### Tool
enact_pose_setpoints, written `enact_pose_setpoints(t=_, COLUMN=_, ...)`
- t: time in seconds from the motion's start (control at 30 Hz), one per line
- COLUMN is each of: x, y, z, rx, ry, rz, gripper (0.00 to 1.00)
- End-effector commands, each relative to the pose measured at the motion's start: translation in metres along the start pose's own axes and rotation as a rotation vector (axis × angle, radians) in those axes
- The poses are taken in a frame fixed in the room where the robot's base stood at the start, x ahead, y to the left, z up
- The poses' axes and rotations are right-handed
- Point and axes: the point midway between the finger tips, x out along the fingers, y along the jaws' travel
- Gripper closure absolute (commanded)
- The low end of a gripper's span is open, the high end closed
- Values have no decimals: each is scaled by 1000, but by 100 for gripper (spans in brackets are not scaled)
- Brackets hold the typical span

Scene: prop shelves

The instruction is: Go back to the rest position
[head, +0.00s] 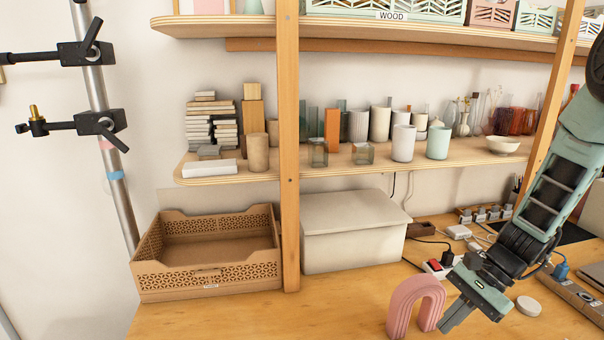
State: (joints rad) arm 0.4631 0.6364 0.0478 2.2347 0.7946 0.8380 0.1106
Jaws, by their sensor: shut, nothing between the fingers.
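My gripper (457,319) is at the lower right, pointing down and to the left over the wooden table. Its fingers are shut with nothing between them. A pink ribbed arch (404,300) stands on the table just left of the fingers. In this view the fingertips are close to its right leg; I cannot tell whether they touch it. My arm reaches in from the right edge.
A brown open crate (160,283) and a lidded white box (350,240) stand on the table (330,310). A wooden post (289,150) rises between them. A shelf (230,176) holds cups and vases. Cables, plugs and a white puck (528,306) lie around my arm.

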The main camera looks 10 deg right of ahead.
Motion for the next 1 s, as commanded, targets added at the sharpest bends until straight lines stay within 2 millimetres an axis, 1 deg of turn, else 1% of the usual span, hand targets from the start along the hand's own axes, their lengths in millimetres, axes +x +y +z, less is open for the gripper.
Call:
enact_pose_setpoints(t=0.03, x=7, y=-7, z=39, rx=-161, ry=21, rz=75, gripper=100)
enact_pose_setpoints(t=0.07, x=11, y=-8, z=57, rx=-249, ry=33, rz=116, gripper=100)
enact_pose_setpoints(t=0.1, x=16, y=-8, z=81, rx=-367, ry=50, rz=170, gripper=100)
enact_pose_setpoints(t=0.13, x=20, y=-6, z=99, rx=-457, ry=61, rz=211, gripper=100)
enact_pose_setpoints(t=0.17, x=23, y=-4, z=116, rx=-546, ry=74, rz=250, gripper=100)
enact_pose_setpoints(t=0.2, x=27, y=1, z=138, rx=-666, ry=92, rz=301, gripper=100)
enact_pose_setpoints(t=0.27, x=33, y=11, z=168, rx=-849, ry=118, rz=375, gripper=100)
enact_pose_setpoints(t=0.3, x=36, y=18, z=187, rx=-972, ry=137, rz=421, gripper=100)
enact_pose_setpoints(t=0.4, x=42, y=39, z=226, rx=-1267, ry=185, rz=525, gripper=100)
enact_pose_setpoints(t=0.43, x=43, y=45, z=236, rx=-1348, ry=197, rz=552, gripper=100)
enact_pose_setpoints(t=0.53, x=45, y=63, z=260, rx=-1578, ry=239, rz=621, gripper=100)
enact_pose_setpoints(t=0.6, x=45, y=73, z=271, rx=-1697, ry=261, rz=655, gripper=100)
enact_pose_setpoints(t=0.7, x=45, y=81, z=280, rx=-1803, ry=281, rz=681, gripper=100)
enact_pose_setpoints(t=0.8, x=45, y=84, z=283, rx=-1845, ry=290, rz=692, gripper=100)
enact_pose_setpoints(t=1.0, x=45, y=84, z=283, rx=-1845, ry=290, rz=692, gripper=100)
